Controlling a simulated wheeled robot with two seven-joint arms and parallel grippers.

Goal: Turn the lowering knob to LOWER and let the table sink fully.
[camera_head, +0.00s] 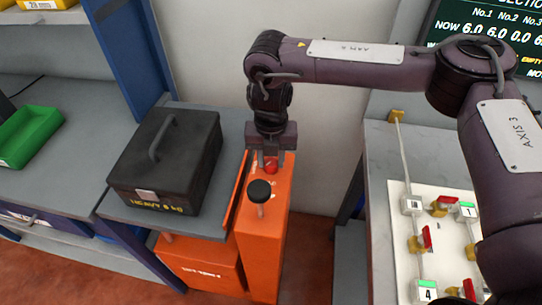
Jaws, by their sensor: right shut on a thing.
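My right gripper (272,154) points straight down over the top of the orange lift column. It is shut on the red knob (271,165), of which only a part shows between and below the fingers. The knob's pointer and any LOWER marking are hidden or too small to read. The grey lift table (222,205) stands left of the orange column (262,245), level with or near the shelf beside it. A black case (165,160) with a handle sits on it. My left gripper is not in view.
A black round-topped lever (260,191) stands on the column just in front of the knob. At the right, a white panel (450,280) carries several red-handled valves. A green bin (28,135) is on the left shelf. A dark display is at the top right.

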